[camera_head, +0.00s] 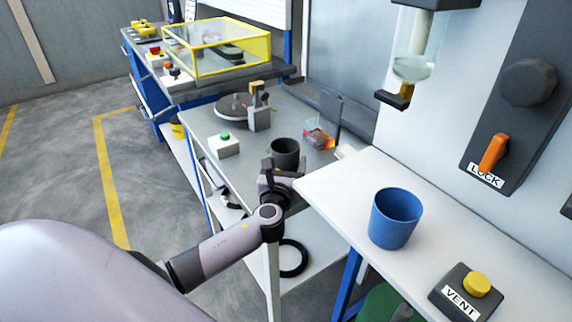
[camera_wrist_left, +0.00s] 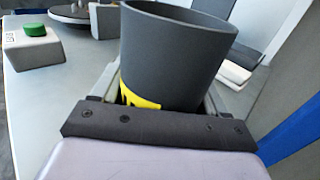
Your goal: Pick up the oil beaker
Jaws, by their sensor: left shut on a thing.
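A dark grey beaker (camera_head: 285,153) with an open top is at the front right of the grey metal table. In the left wrist view the beaker (camera_wrist_left: 175,55) stands upright and fills the middle, with part of a yellow marking low on its near side. My left gripper (camera_head: 281,170) has one finger on each side of it and is shut on it. I cannot tell whether its base touches the table. My right gripper is not in view.
A white shelf (camera_head: 340,190) beside the gripper's right carries a blue cup (camera_head: 396,219) and a VENT button box (camera_head: 466,292). A green-button box (camera_head: 224,145), a round turntable (camera_head: 232,109) and an orange-filled clear tray (camera_head: 319,137) stand on the grey table.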

